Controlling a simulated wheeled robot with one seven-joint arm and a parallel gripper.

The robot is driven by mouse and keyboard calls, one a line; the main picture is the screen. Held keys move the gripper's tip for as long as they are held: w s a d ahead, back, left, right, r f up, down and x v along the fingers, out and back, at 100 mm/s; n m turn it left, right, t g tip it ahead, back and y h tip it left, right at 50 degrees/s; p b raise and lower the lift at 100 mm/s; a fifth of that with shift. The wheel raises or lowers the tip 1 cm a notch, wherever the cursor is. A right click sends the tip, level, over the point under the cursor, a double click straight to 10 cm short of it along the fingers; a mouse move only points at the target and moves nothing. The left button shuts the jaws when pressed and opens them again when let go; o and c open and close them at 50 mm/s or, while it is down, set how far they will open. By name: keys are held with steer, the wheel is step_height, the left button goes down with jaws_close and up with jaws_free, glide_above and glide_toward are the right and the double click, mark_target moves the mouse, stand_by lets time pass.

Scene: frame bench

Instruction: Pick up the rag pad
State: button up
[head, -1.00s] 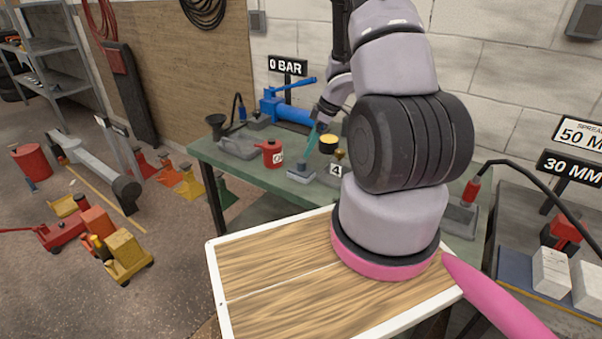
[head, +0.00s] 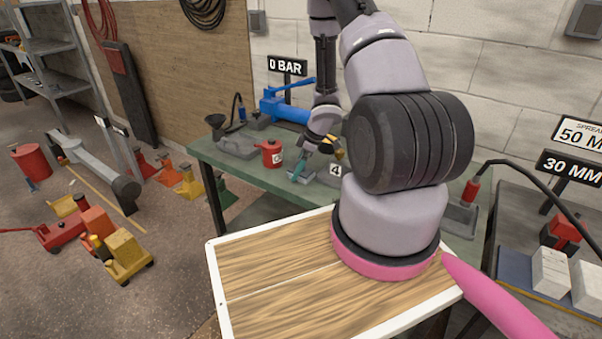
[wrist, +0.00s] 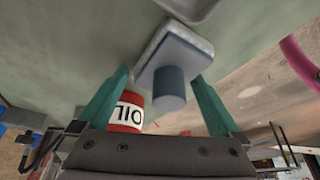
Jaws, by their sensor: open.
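The rag pad (wrist: 190,42) is a pale grey, flat block with a blue-grey round knob (wrist: 169,88) on top. It rests on the green bench, and in the head view (head: 307,178) my gripper partly hides it. My gripper (wrist: 160,75) is open, with one teal finger on each side of the knob in the wrist view. The fingertips are close to the pad's edges; I cannot tell whether they touch. In the head view, my gripper (head: 300,167) points down at the pad.
A red oil can (wrist: 128,110) stands close beside the left finger; it also shows in the head view (head: 271,154). A number 4 card (head: 335,170) is right of the pad.

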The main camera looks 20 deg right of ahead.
steer(key=c, duration=1.1)
steer(key=shift+r, duration=0.1)
step_height(320, 180, up, 10)
steer(key=shift+f, duration=0.1)
